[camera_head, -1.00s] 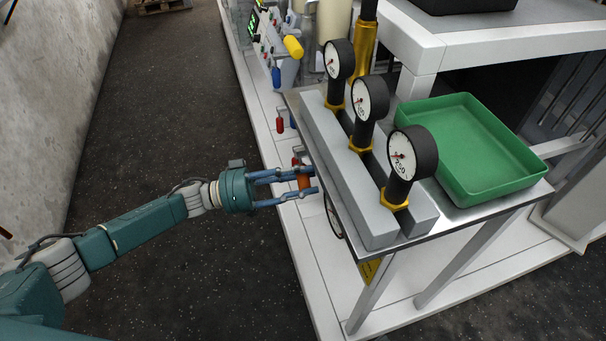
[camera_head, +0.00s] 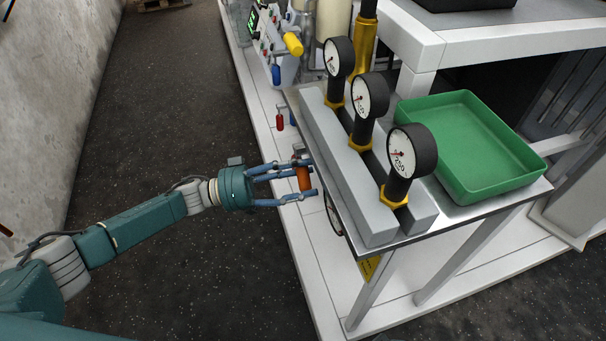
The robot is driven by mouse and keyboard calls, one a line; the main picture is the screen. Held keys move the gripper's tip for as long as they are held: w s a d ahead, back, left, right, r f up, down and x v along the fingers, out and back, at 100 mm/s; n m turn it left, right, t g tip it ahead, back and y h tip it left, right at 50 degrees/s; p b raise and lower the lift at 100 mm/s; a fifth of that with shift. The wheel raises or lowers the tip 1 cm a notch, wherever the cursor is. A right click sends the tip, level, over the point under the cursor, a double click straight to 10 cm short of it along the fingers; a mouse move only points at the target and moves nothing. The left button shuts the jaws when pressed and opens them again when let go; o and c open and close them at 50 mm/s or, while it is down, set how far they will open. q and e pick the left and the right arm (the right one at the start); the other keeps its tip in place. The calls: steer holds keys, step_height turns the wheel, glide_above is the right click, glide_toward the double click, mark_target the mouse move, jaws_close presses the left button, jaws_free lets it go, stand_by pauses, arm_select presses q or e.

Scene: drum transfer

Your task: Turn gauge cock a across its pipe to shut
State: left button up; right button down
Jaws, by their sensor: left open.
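My left gripper (camera_head: 306,178) is open at the left edge of the metal bench. A red handle (camera_head: 279,122) hangs farther back along the same side. Which handle is gauge cock a I cannot tell, as no label is readable. The pipe behind the orange handle is mostly hidden by the bench. My right gripper is not in view.
Three dial gauges (camera_head: 412,153) stand in a grey block (camera_head: 360,200) on the bench. A green tray (camera_head: 468,145) sits to their right. Another dial (camera_head: 333,214) hangs below the bench edge. Yellow (camera_head: 293,44) and blue (camera_head: 276,75) handles are farther back. Open floor lies left.

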arm_select(q)
steer(key=v, duration=1.2)
